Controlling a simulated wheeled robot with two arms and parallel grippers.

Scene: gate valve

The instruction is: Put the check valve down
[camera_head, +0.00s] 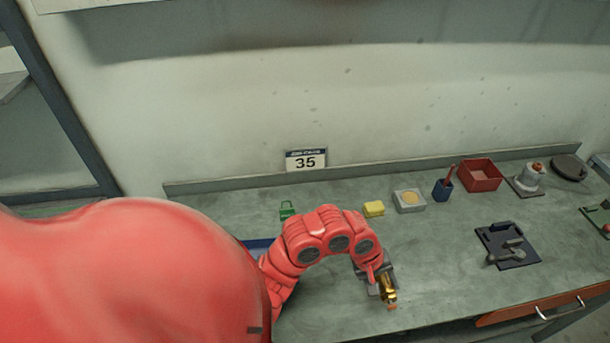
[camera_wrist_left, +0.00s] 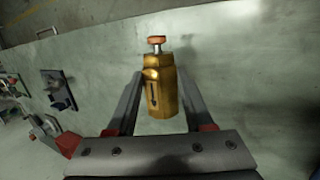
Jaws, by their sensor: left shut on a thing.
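The check valve (camera_wrist_left: 160,88) is a brass-coloured body with a dark arrow mark on its side and an orange-red cap on a short stem at one end. In the left wrist view it sits between the two fingers of my left gripper (camera_wrist_left: 158,100), which is shut on it. In the head view the brass valve (camera_head: 388,287) shows at the end of my red left arm, over the front part of the bench. I cannot tell whether the valve touches the bench top. My right gripper is not in view.
The grey-green bench (camera_head: 440,270) is clear to the right of the valve. A dark plate with a fitting (camera_head: 508,246) lies farther right. A yellow block (camera_head: 373,208), grey box (camera_head: 409,201), blue cup (camera_head: 443,188) and red bin (camera_head: 480,175) stand behind. A drawer (camera_head: 530,308) is at front right.

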